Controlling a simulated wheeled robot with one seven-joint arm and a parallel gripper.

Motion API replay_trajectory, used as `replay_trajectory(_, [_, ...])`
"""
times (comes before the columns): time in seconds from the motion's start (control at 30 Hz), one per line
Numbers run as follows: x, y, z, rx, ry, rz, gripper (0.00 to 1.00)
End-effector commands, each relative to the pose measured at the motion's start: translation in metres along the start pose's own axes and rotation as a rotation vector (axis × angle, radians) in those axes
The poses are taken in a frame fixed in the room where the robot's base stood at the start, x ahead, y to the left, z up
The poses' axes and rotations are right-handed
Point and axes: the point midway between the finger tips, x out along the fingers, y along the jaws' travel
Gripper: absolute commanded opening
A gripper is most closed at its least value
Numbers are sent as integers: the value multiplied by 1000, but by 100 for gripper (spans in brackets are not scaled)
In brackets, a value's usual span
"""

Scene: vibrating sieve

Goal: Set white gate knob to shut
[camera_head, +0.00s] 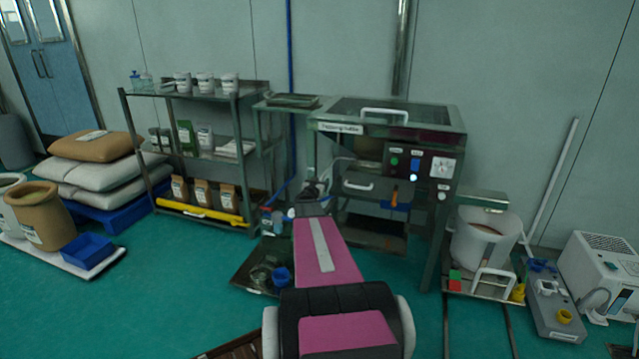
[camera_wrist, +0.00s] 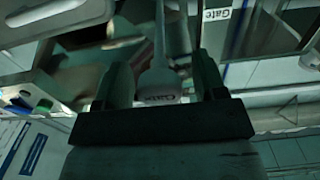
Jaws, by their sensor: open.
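In the wrist view a pale knob marked with small lettering (camera_wrist: 160,86), on a slim stem, sits between the two fingers of my gripper (camera_wrist: 163,78). The fingers are open, one on each side of the knob; I cannot tell whether either touches it. A white label reading "Gate" (camera_wrist: 230,22) shows just beyond, at the upper right. In the head view my gripper (camera_head: 314,190) is at the left side of the sieve machine (camera_head: 448,118). There my arm and gripper hide the knob or leave it too small to tell.
The machine's control panel (camera_head: 427,168) faces front with buttons and a dial. A steel shelf rack (camera_head: 205,92) with jars and bags stands to the left. A white bucket (camera_head: 485,240) stands on the right. A tray (camera_head: 255,262) lies low beside my arm. Green floor is open at left front.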

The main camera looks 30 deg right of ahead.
Motion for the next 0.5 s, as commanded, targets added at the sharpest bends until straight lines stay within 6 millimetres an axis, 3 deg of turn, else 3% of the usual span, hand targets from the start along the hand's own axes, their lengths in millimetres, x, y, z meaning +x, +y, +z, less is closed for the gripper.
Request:
replay_trajectory(0.1, [8, 0, 0, 0, 0, 0, 65])
replay_trajectory(0.37, [8, 0, 0, 0, -1, -1, 61])
replay_trajectory(0.5, [8, 0, 0, 0, -1, -1, 16])
